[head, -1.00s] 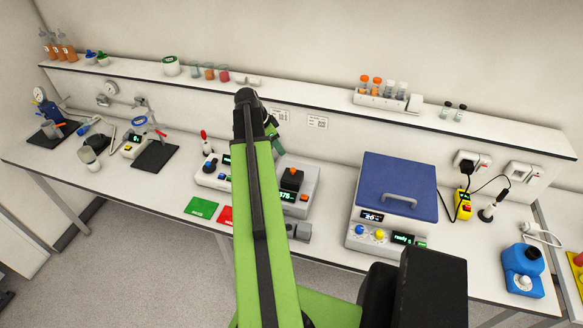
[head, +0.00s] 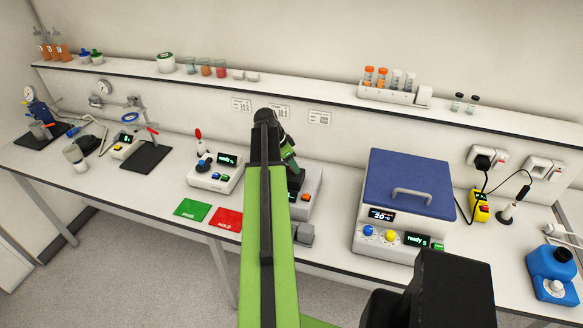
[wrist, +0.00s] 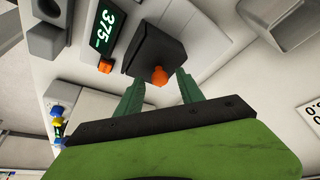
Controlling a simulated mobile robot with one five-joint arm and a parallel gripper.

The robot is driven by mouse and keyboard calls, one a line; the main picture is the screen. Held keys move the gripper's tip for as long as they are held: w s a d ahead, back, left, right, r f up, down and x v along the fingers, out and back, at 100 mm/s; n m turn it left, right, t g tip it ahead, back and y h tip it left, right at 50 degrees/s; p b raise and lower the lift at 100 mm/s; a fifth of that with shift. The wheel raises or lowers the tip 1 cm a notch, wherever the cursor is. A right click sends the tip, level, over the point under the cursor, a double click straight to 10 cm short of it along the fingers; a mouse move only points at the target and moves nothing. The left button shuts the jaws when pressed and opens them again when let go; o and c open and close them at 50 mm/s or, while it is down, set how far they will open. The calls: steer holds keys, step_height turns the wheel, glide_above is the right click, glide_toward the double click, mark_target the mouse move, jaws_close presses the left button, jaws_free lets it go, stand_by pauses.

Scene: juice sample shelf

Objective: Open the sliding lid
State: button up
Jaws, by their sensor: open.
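The grey instrument (head: 312,190) stands on the bench, partly hidden behind my arm in the head view. Its dark block-like lid (wrist: 150,50) has an orange knob (wrist: 159,76), both clear in the wrist view. The lit display (wrist: 106,27) beside the lid reads 375. My gripper (wrist: 160,75) is open, with its two green fingers apart. In the wrist view the knob shows between the fingertips; I cannot tell whether they touch it. In the head view my gripper (head: 288,158) is over the instrument and hides most of the lid.
To the right stands a device with a blue handled lid (head: 410,180). Left of the instrument is a white device (head: 216,176). Green (head: 193,209) and red (head: 226,219) cards lie in front. A wall shelf (head: 300,95) with tubes and cups runs above.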

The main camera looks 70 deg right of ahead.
steer(key=shift+c, duration=0.4)
jaws_close()
stand_by(0.9)
